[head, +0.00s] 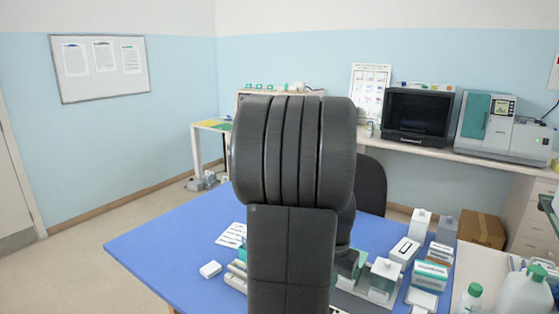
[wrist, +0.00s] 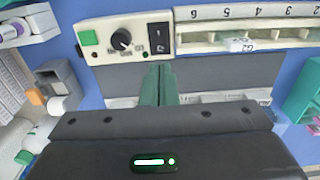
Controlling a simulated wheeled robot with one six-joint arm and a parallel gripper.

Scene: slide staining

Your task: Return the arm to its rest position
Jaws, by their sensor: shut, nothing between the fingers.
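My gripper (wrist: 158,84) shows in the wrist view, its green fingers together with nothing between them. It is above the blue table, pointing at a device with a green square, a black knob and a black switch (wrist: 124,42). In the head view my own dark arm fills the middle and hides the gripper and part of the table.
The blue table (head: 150,240) holds a white box (head: 404,250), bottles and staining items on its right side. A numbered slide rack (wrist: 250,14) lies beside the device. A dark chair (head: 371,185) stands behind the table. The table's left part is mostly clear.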

